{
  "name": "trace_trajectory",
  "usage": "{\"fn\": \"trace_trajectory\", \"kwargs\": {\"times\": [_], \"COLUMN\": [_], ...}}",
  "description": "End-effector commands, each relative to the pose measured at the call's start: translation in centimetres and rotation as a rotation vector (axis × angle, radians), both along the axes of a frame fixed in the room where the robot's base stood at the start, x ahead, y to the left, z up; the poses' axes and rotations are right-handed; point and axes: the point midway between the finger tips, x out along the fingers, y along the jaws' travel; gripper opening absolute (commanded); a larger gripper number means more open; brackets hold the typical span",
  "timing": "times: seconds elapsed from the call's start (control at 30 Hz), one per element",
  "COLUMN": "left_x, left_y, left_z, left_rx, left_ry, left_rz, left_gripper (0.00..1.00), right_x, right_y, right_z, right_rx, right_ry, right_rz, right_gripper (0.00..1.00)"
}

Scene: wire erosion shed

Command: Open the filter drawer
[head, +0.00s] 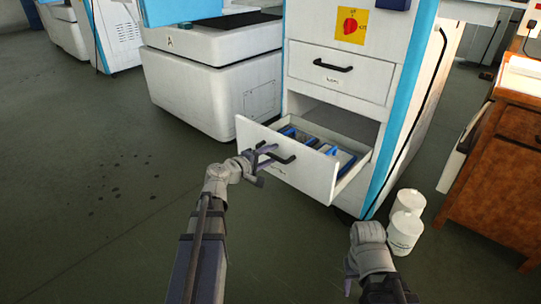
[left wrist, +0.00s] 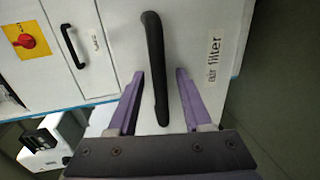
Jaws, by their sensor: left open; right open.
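The filter drawer (head: 312,176) is the lower drawer of the white cabinet (head: 341,38); it stands pulled well out, with blue-edged items (head: 335,150) inside. Its black handle (head: 287,159) is on the front. In the left wrist view the handle (left wrist: 152,50) runs between my finger tips, beside a label reading "air filter" (left wrist: 214,58). My left gripper (head: 267,157) is open at the handle, one finger on each side; contact cannot be told. My right gripper (head: 349,278) is low in front of the cabinet, away from the drawer, open and apparently empty.
A closed upper drawer (head: 338,79) with its own black handle is above. A wooden cabinet (head: 505,165) is at the right, a white machine (head: 210,80) behind left. The floor at left is clear.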

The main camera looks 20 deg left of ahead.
Motion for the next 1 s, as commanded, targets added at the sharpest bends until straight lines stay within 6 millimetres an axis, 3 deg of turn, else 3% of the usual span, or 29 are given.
{"fn": "trace_trajectory", "kwargs": {"times": [0.17,0.4,0.6,1.0], "left_x": [-1.1,-4.8,-6.7,-7.2], "left_y": [0.3,1.6,2.4,2.6], "left_z": [0.3,1.2,1.6,1.6], "left_rx": [-0.001,0.001,-0.001,0.000], "left_ry": [0.000,0.000,0.000,0.000], "left_rz": [0.002,0.003,0.001,0.000], "left_gripper": [0.50,0.50,0.50,0.50], "right_x": [0.0,0.0,0.0,0.0], "right_y": [0.0,0.0,0.0,0.0], "right_z": [0.3,1.2,1.6,1.6], "right_rx": [0.000,0.000,0.000,0.000], "right_ry": [0.000,0.001,0.001,0.001], "right_rz": [0.000,0.000,0.000,0.000], "right_gripper": [0.50,0.50,0.50,0.50]}}
